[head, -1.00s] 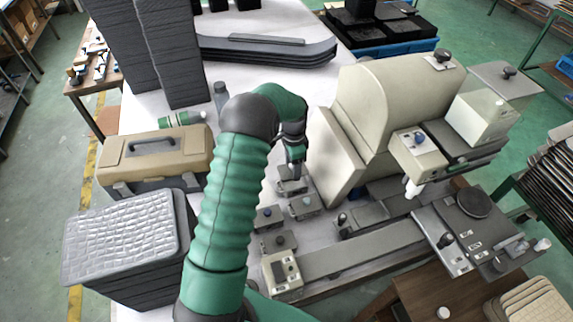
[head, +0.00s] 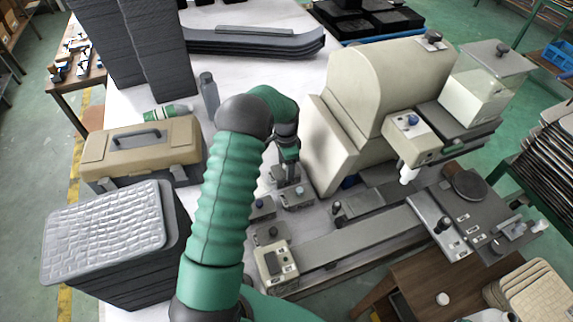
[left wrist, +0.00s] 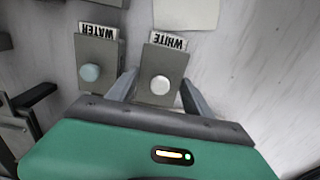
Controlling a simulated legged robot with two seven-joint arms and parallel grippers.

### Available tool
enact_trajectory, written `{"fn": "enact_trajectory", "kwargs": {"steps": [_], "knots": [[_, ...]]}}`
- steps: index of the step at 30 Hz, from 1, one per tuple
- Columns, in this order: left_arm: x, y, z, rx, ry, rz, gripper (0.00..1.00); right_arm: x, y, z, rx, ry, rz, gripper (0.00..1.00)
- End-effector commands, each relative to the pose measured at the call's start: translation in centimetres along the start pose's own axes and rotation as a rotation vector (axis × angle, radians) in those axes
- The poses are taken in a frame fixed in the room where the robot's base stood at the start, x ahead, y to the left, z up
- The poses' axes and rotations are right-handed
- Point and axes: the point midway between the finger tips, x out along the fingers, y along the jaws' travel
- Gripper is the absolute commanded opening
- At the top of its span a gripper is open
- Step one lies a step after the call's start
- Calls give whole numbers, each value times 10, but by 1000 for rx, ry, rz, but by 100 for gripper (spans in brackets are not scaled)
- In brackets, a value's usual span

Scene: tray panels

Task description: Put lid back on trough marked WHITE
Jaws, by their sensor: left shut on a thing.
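My left gripper (head: 284,168) reaches down at the back of the group of small grey troughs. In the left wrist view, its two fingers stand on either side of a grey lid with a white knob (left wrist: 160,85), and it is shut on this lid. The label WHITE (left wrist: 167,41) shows just beyond the lid, upside down. The lid hides the trough under it, and I cannot tell whether it rests fully on the rim. Beside it is the trough marked WATER (left wrist: 97,62), its lid topped by a pale blue knob. My right gripper is not in view.
More lidded troughs (head: 297,196) stand close in front of my gripper. A large beige machine (head: 365,100) rises just to the right. A beige case (head: 143,150) and stacked grey trays (head: 110,240) stand on the left. White tabletop is bare right of the WHITE trough.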

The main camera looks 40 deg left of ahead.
Motion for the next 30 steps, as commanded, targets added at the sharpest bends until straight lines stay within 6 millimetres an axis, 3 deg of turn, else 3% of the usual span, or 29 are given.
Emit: {"fn": "enact_trajectory", "kwargs": {"steps": [30], "knots": [[-2, 2, 1, 0, -1, 1, 20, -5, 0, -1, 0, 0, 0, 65]]}}
